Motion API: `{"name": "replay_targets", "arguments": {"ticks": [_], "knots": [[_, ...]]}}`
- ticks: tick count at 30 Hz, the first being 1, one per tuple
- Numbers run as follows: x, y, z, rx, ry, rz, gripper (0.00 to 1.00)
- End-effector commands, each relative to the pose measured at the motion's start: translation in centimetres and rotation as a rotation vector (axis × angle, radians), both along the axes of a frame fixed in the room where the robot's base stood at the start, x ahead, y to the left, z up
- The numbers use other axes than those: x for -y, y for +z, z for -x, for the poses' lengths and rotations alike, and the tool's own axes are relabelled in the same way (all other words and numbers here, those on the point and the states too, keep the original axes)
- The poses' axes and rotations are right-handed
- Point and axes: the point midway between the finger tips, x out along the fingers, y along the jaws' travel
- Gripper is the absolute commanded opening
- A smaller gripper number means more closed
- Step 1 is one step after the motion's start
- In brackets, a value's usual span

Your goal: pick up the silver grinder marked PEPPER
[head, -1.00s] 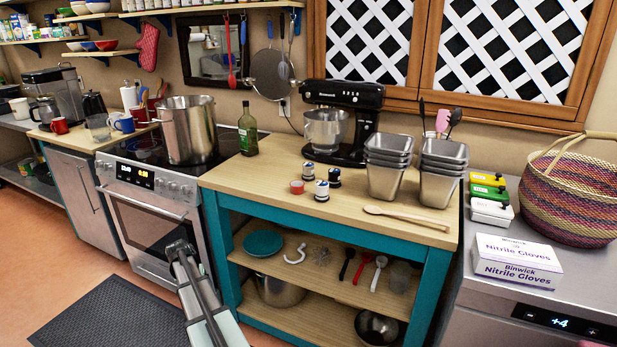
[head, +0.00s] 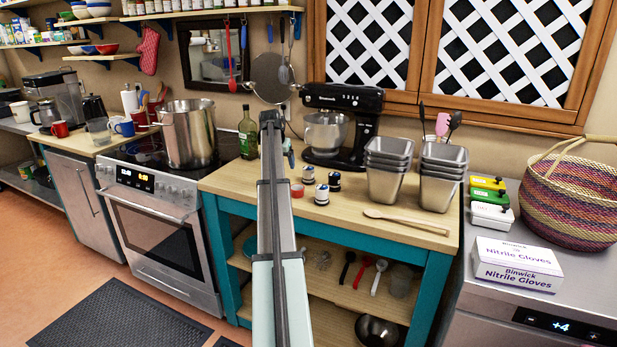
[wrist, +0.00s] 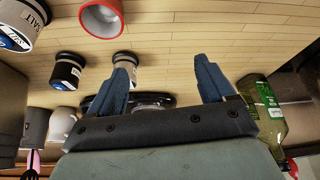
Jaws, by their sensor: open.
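Three small grinders stand upright on the wooden counter. The front silver grinder (head: 321,192) shows SALT in the wrist view (wrist: 18,27). A black grinder (head: 334,181) stands behind it, also in the wrist view (wrist: 68,72). Another silver grinder (head: 308,174) stands at the back left; in the wrist view (wrist: 126,57) it is partly hidden by my left finger. I cannot read its label; it seems to be the PEPPER one. My gripper (head: 272,118) is raised over the counter, left of the grinders. In the wrist view its fingers (wrist: 166,72) are spread with nothing between.
A green bottle (head: 248,132) stands left of my arm. A black mixer (head: 342,112) is behind the grinders; steel bins (head: 386,178) and a wooden spoon (head: 405,221) are to the right.

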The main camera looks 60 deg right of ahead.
Motion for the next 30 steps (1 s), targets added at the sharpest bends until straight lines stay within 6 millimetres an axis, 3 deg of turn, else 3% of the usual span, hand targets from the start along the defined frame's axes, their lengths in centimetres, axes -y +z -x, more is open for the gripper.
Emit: {"name": "replay_targets", "arguments": {"ticks": [1, 6, 12, 17, 30], "knots": [[1.9, 1.1, 1.7, 0.003, -0.004, -0.001, 0.82], [5.1, 3.3, 5.8, 0.005, 0.0, -0.001, 0.82], [6.4, 3.9, 7.4, 0.006, 0.004, -0.001, 0.82], [6.8, 2.9, 7.4, 0.005, 0.004, -0.001, 0.82], [9.5, -3.3, 6.8, 0.006, 0.004, -0.001, 0.82]]}}
